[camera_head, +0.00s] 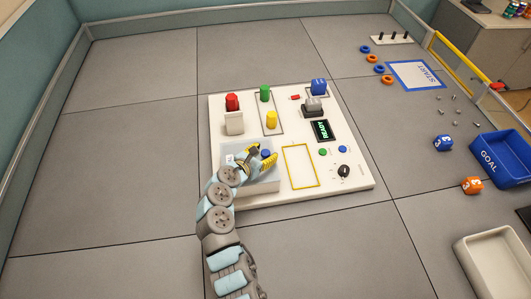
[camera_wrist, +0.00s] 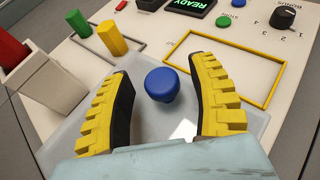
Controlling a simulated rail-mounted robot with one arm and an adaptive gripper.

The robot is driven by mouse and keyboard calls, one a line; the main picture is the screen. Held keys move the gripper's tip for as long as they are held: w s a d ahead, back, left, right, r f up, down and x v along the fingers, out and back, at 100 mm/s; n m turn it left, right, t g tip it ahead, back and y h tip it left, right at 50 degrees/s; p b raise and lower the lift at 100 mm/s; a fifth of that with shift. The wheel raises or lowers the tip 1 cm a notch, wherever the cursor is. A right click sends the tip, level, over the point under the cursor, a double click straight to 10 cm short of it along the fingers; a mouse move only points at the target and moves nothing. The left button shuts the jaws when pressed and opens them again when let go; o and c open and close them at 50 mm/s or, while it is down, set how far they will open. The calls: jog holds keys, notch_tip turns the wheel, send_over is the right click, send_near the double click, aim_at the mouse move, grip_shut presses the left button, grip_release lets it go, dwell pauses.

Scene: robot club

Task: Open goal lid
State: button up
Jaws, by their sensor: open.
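The goal lid (camera_wrist: 140,117) is a pale, see-through cover with a round blue knob (camera_wrist: 161,84) on top. In the head view the lid (camera_head: 265,180) lies at the lower left of the white board, and its knob (camera_head: 266,154) shows just beyond my gripper. My gripper (camera_head: 262,157) has yellow, ribbed fingers and is over the lid. In the wrist view my gripper (camera_wrist: 168,88) is open, one finger on each side of the knob, with gaps between fingers and knob. Whether the fingertips touch the lid is unclear.
The white board (camera_head: 352,170) holds a red cylinder (camera_head: 232,102), a green cylinder (camera_head: 265,92), a yellow cylinder (camera_head: 271,119), a READY display (camera_head: 322,130), a yellow-outlined rectangle (camera_head: 300,166) and a black dial (camera_head: 344,170). A blue GOAL bin (camera_head: 500,157) stands at right.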

jog(key=shift+w+d+f, duration=0.15)
jog(key=shift+w, duration=0.05)
grip_shut()
